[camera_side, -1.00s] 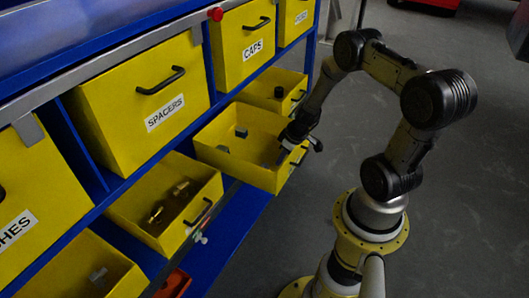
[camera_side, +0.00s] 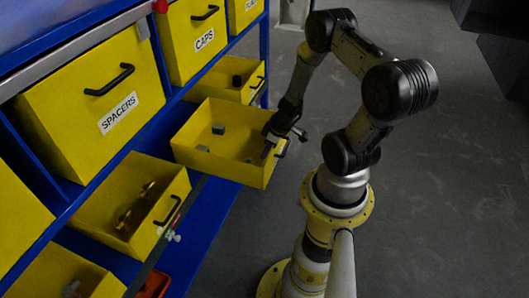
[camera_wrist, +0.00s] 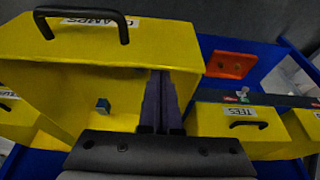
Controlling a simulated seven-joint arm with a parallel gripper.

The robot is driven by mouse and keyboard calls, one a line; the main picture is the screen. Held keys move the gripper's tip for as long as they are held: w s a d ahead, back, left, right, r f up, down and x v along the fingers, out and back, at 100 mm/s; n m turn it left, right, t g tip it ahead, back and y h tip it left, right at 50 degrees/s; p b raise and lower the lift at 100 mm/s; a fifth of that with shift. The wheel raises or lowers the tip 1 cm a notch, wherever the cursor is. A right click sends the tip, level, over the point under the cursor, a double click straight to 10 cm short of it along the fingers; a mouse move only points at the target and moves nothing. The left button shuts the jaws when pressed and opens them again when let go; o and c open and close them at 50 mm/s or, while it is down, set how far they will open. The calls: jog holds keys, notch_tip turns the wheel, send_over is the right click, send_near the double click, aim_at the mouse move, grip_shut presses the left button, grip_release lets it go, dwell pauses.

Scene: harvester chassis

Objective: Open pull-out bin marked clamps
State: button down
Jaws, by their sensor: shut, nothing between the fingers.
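The yellow clamps bin (camera_side: 222,169) stands pulled out in the lower row, further out than the bins beside it. Its partly hidden label (camera_wrist: 97,22) and black handle (camera_wrist: 82,24) show at the top of the wrist view. My gripper (camera_side: 272,150) is at the bin's front wall. In the wrist view my gripper's fingers (camera_wrist: 161,75) are shut and empty. They overlap the bin's inside near the front wall, to the right of the handle and off it. I cannot tell if they touch the wall. A small blue-grey piece (camera_wrist: 102,105) lies in the bin.
A neighbouring bin marked TEES (camera_wrist: 240,140) is at the right in the wrist view. Another open bin (camera_side: 125,205) holding brassy fittings is nearer the side camera. The SPACERS bin (camera_side: 110,95) and CAPS bin (camera_side: 200,50) sit above. The floor right of my arm is clear.

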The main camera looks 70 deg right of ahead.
jog(key=v, duration=1)
jog(key=w+a+r+n+t, duration=0.2)
jog(key=w+a+r+n, duration=0.25)
jog(key=w+r, duration=0.4)
jog(key=a+r+n, duration=0.2)
jog(key=a+r, duration=0.8)
jog(key=r, duration=0.2)
jog(key=s+a+r+t+y, duration=0.1)
jog(key=s+a+r, duration=0.5)
jog(key=s+d+m+g+h, duration=0.1)
jog(key=s+m, duration=0.5)
jog(key=s, duration=0.1)
jog(key=shift+s+d+f, duration=0.15)
jog(key=shift+s+f, duration=0.1)
jog(key=shift+f, duration=0.25)
jog(key=shift+m, duration=0.25)
dwell(2.8)
